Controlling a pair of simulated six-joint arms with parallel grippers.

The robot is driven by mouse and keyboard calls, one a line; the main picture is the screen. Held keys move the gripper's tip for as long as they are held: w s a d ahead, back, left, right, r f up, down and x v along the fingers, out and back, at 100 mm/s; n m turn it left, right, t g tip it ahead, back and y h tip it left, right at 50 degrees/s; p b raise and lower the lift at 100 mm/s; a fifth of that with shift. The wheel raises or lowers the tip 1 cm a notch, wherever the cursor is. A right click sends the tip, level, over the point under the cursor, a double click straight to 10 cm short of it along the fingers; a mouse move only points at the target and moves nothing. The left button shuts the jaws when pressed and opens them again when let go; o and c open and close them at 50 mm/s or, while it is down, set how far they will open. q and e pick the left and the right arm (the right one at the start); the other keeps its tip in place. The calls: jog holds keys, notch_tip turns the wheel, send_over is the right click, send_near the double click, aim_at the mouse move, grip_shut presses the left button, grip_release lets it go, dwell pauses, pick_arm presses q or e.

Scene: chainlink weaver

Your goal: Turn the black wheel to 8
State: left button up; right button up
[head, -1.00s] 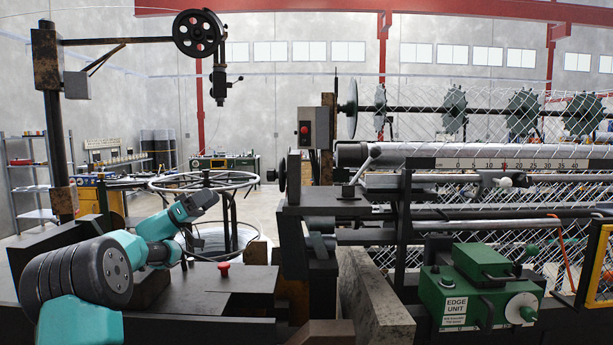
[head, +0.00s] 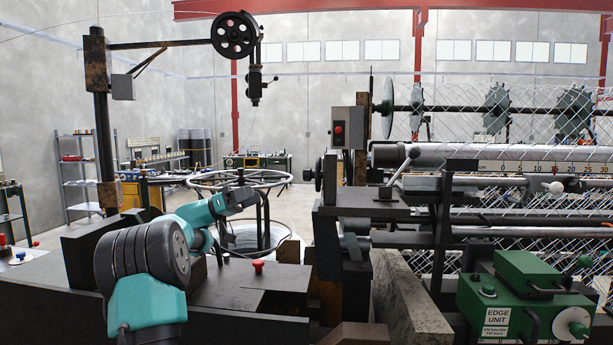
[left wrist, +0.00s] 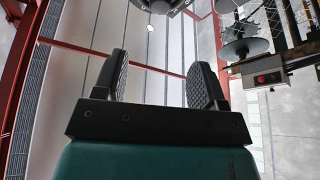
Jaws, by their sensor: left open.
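A small black wheel (head: 319,174) sits edge-on at the left end of the weaving machine, beside the grey box with a red button. A larger black spoked wheel (head: 234,35) hangs high on the post's arm. I cannot tell which is meant, and no numbers are readable on either. My left gripper (head: 247,195) is left of the machine, below the spoked wheel and apart from both wheels. In the left wrist view its two fingers (left wrist: 160,80) stand apart with nothing between them. My right gripper is not in view.
A wire-rim reel (head: 240,180) stands behind my left gripper. A red knob (head: 258,266) rises from the dark bench in front. The green edge unit (head: 525,300) with a white dial is at lower right. A horizontal scale (head: 520,167) runs along the machine. Open floor lies at left.

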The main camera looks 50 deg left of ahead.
aim_at(305, 174)
pick_arm(q)
jog(key=x, duration=1.7)
jog(key=c, duration=0.9)
